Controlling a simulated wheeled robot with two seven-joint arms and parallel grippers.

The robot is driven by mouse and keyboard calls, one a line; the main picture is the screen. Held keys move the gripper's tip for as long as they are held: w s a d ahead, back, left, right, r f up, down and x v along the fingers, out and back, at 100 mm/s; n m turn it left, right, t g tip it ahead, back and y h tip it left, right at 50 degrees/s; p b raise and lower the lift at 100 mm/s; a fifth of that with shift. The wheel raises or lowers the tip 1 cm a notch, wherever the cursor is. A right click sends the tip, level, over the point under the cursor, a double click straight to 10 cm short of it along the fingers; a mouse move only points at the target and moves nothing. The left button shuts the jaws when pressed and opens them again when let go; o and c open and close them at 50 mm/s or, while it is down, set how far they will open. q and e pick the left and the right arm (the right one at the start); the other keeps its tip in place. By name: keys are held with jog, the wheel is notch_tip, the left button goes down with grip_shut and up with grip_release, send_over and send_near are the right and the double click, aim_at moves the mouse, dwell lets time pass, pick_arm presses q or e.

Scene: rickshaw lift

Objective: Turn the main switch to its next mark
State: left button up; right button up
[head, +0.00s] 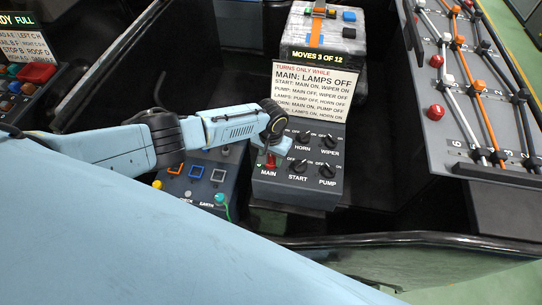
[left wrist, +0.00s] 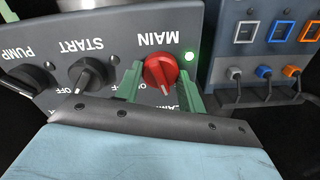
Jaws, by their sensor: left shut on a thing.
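The main switch is a red knob (left wrist: 160,72) on the grey switch panel (left wrist: 110,32), with the upside-down label MAIN above it in the left wrist view. It also shows as a small red spot in the head view (head: 270,163). My left gripper (left wrist: 160,84) has its green fingers on either side of the knob, shut on it. In the head view my left gripper (head: 271,152) reaches the panel from the left and partly hides the knob. The knob's ridge points roughly down in the wrist view; the mark there is partly hidden. My right gripper is not in view.
A green lamp (left wrist: 189,57) glows beside the knob. START (head: 298,166), HORN (head: 302,140), WIPER (head: 330,140) and PUMP (head: 327,171) knobs sit close by. A placard (head: 313,92) says "Turns only while" with rules; a display (head: 324,56) reads "MOVES 3 OF 12". Cabled sockets (left wrist: 265,75) stand beside.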

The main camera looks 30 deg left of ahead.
aim_at(271, 158)
pick_arm(q)
jog(key=m, duration=0.6)
jog(key=shift+s+m, duration=0.1)
jog(key=shift+m, duration=0.2)
jog(key=m, duration=0.5)
jog(key=shift+m, duration=0.4)
jog(key=o, duration=1)
jog(key=shift+r, duration=0.1)
jog(key=shift+r+p, duration=1.2)
jog(key=shift+r, duration=5.4)
